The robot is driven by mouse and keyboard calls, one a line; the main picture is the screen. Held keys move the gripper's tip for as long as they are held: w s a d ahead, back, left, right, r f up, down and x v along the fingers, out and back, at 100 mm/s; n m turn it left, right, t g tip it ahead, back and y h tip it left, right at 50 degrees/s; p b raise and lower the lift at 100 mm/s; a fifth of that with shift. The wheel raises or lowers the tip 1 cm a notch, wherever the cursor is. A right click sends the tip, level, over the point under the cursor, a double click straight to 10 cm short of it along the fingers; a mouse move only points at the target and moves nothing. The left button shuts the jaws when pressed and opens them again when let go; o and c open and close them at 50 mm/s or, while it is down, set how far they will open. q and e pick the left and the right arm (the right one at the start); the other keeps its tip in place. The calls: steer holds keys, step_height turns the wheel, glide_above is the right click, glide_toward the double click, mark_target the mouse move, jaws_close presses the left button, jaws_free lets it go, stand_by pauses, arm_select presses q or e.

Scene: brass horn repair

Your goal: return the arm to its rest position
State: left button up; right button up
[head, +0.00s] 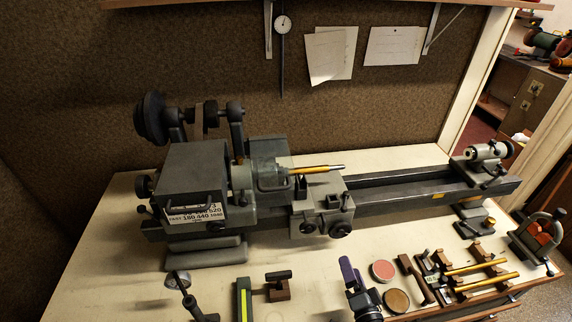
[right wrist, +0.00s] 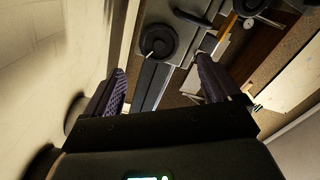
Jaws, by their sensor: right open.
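My right gripper (head: 353,270) shows at the bottom centre of the head view, in front of the lathe and over the front of the bench. Its purple fingers stand apart, with nothing seen between them. In the right wrist view the two ridged fingers of the gripper (right wrist: 163,68) are spread, with the grey lathe parts beyond them. My left gripper is in neither view.
A grey lathe (head: 390,194) spans the bench (head: 110,250). Left of my right gripper are a green-and-yellow tool (head: 244,300) and a dark wooden piece (head: 278,287). Right of it are a red round tin (head: 383,270), a brown tin (head: 397,301) and a wooden rack (head: 468,275).

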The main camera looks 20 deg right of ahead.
steer(key=s+a+n+g+y, duration=0.1)
steer(key=s+a+n+g, duration=0.1)
steer(key=a+n, duration=0.1)
steer(key=s+a+f+n+g+y, duration=0.1)
steer(key=s+a+n+g+y, duration=0.1)
steer(key=a, duration=0.1)
steer(key=s+a+n+g+y, duration=0.1)
steer(key=s+a+n+g, duration=0.1)
steer(key=s+a+n, duration=0.1)
steer(key=shift+a+f+n+y, duration=0.2)
steer(key=shift+a+n+y, duration=0.1)
steer(key=shift+y, duration=0.1)
steer(key=s+a+n+g+p, duration=0.1)
steer(key=s+n+g+p, duration=0.1)
steer(key=s+n+g, duration=0.8)
step_height(320, 180, up, 25)
steer(key=s+m+t+p, duration=0.1)
steer(key=t+p, duration=0.1)
steer(key=p, duration=2.4)
steer(key=shift+s+a+r+m, duration=0.2)
steer(key=shift+s+m, duration=0.05)
steer(key=shift+m, duration=0.05)
steer(key=shift+f, duration=0.15)
